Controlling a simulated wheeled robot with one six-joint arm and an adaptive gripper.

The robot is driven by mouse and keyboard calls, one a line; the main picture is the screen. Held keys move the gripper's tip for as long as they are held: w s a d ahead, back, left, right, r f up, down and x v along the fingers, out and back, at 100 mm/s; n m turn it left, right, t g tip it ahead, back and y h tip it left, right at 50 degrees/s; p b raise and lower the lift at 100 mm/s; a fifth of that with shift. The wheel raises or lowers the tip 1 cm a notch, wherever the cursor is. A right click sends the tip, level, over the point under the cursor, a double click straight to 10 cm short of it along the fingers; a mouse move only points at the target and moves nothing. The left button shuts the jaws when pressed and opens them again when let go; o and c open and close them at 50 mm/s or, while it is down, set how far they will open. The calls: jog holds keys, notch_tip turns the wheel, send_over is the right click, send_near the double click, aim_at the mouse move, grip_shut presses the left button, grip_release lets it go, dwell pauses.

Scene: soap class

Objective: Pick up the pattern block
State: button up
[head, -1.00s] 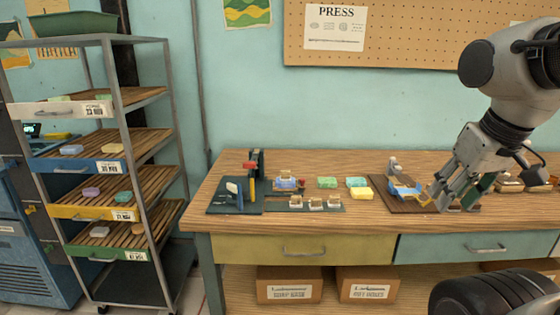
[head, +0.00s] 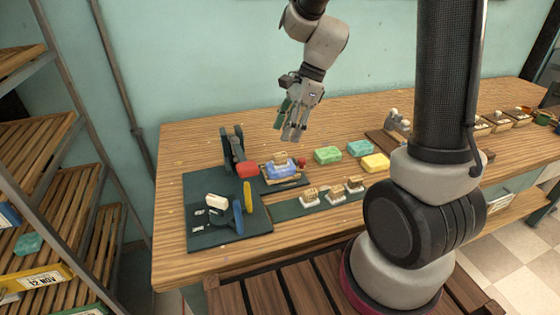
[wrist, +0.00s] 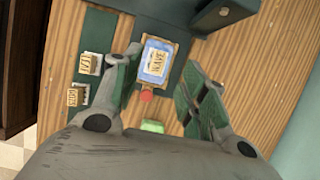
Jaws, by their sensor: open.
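A small pale wooden pattern block marked WAVE (wrist: 157,62) sits on a blue soap bar (wrist: 150,73) in a wooden tray. In the head view the block (head: 280,157) is on the blue bar (head: 280,168), near the table's left part. Several more wooden-topped stamp blocks (head: 335,192) stand in a row on a dark strip in front; two labelled ones (wrist: 90,63) show at the left in the wrist view. My gripper (head: 292,137) is open and empty, above and behind the tray. In the wrist view its fingers (wrist: 163,58) appear either side of the WAVE block, apart from it.
A red knob (wrist: 146,96) is beside the tray. A dark upright press (head: 232,150) with a red part stands left of it. Green (head: 328,155), teal (head: 359,148) and yellow (head: 375,162) soap bars lie to the right. A slatted rack (head: 85,250) is at far left.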

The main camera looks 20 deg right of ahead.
aim_at(278, 155)
jog(key=x, duration=0.8)
jog(key=shift+d+f, duration=0.1)
jog(key=shift+d, duration=0.1)
grip_shut()
